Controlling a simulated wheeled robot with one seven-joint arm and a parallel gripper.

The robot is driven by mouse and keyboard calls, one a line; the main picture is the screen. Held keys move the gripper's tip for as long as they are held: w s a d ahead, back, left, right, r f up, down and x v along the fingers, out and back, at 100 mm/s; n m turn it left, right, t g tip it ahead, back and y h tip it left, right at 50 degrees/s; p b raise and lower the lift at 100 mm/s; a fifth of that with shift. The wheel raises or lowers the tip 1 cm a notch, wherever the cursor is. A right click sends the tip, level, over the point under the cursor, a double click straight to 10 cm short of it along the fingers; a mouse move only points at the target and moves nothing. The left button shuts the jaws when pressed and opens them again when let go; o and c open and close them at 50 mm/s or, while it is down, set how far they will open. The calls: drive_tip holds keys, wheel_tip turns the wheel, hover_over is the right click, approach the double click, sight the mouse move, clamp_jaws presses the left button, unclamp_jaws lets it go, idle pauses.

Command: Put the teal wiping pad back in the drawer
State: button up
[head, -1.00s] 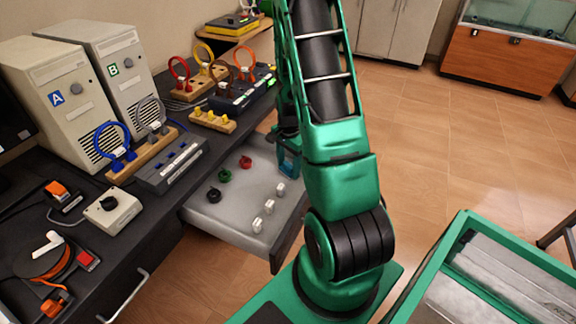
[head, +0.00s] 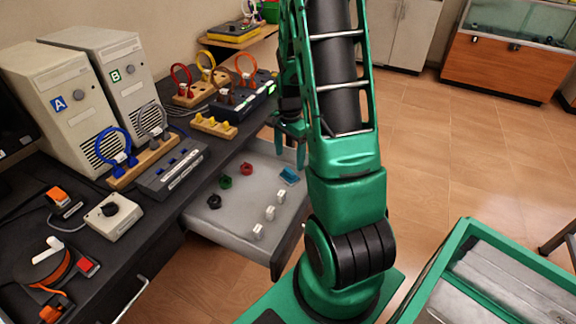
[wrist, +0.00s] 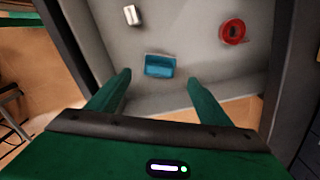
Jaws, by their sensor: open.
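The teal wiping pad (head: 289,176) lies inside the open drawer (head: 222,228), near its right side. It also shows in the wrist view (wrist: 159,66), on the drawer's grey floor and ahead of my fingertips. My gripper (head: 290,138) is open and empty above the far right part of the drawer. In the wrist view the two green fingers (wrist: 158,80) are spread apart, with the pad beyond the gap between them and clear of both.
The drawer also holds a red ring (head: 247,168), a green one (head: 225,182), a black one (head: 214,201) and several white pieces (head: 270,212). The dark desk (head: 165,215) above it carries two computer towers and plug boards. Open floor lies to the right.

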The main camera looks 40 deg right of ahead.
sight(289, 171)
drive_tip(key=s+a+r+n, duration=0.3)
drive_tip(key=s+r, duration=0.1)
drive_tip(key=r, duration=0.3)
drive_tip(key=s+a+r+n, duration=0.3)
drive_tip(key=s+r, duration=0.2)
drive_tip(key=r, duration=0.2)
drive_tip(key=s+a+r+n, duration=0.2)
drive_tip(key=s+a+n, duration=0.1)
drive_tip(key=s, duration=0.3)
drive_tip(key=s+a+r+n, duration=0.3)
drive_tip(key=s, duration=0.3)
drive_tip(key=shift+s+a, duration=0.25)
drive_tip(key=shift+a, duration=0.1)
drive_tip(key=shift+w+f, duration=0.25)
drive_tip(key=shift+w, duration=0.3)
